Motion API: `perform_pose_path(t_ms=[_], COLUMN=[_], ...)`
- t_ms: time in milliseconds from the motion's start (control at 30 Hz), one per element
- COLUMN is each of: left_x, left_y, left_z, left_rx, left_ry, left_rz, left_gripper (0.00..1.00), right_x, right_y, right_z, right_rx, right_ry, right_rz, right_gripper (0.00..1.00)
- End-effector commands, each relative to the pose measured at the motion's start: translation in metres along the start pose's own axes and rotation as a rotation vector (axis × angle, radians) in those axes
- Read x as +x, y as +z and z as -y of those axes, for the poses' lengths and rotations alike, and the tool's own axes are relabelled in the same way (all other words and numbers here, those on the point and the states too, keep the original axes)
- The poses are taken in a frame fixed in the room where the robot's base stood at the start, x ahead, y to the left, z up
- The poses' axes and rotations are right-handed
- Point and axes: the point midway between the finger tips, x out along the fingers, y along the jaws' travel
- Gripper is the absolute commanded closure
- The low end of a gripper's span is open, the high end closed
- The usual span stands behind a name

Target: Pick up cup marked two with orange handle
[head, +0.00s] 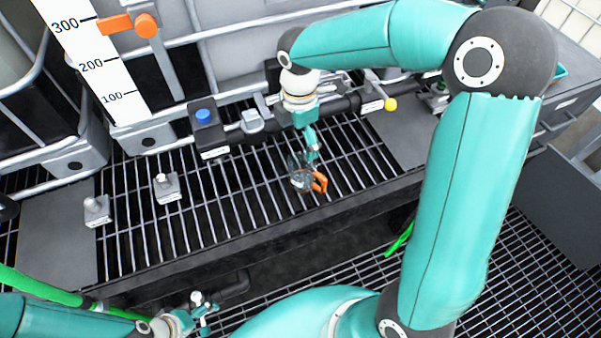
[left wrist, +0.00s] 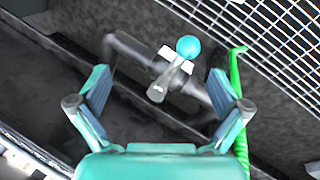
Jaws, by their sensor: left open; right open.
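A cup (head: 299,178) with an orange handle (head: 320,182) stands on the grated bench in the middle of the head view. It looks clear or grey, and its mark is too small to read. My right gripper (head: 311,150) is open right above and beside the cup, partly covering its far side. I cannot tell whether it touches the cup. My left gripper (head: 204,312) is low at the bottom left of the head view, away from the cup. In the left wrist view my left gripper (left wrist: 160,92) is open, with nothing between its fingers.
Two small grey blocks (head: 166,187) (head: 97,210) stand on the grating at left. A pipe with a teal ball knob (left wrist: 188,47) and a green hose (left wrist: 236,75) lie below my left gripper.

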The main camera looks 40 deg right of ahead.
Motion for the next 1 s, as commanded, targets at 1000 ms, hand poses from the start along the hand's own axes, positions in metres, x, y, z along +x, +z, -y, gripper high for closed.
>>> perform_pose_path(t_ms=[1000], left_x=[0.003], left_y=[-0.001], left_z=[0.001], left_rx=[0.001], left_ry=[0.000], left_rz=[-0.001], left_gripper=[0.00], right_x=[0.137], right_y=[0.010], right_z=[0.006], right_rx=[0.027], right_ry=[-0.002], right_rz=[0.000], right_gripper=[0.01])
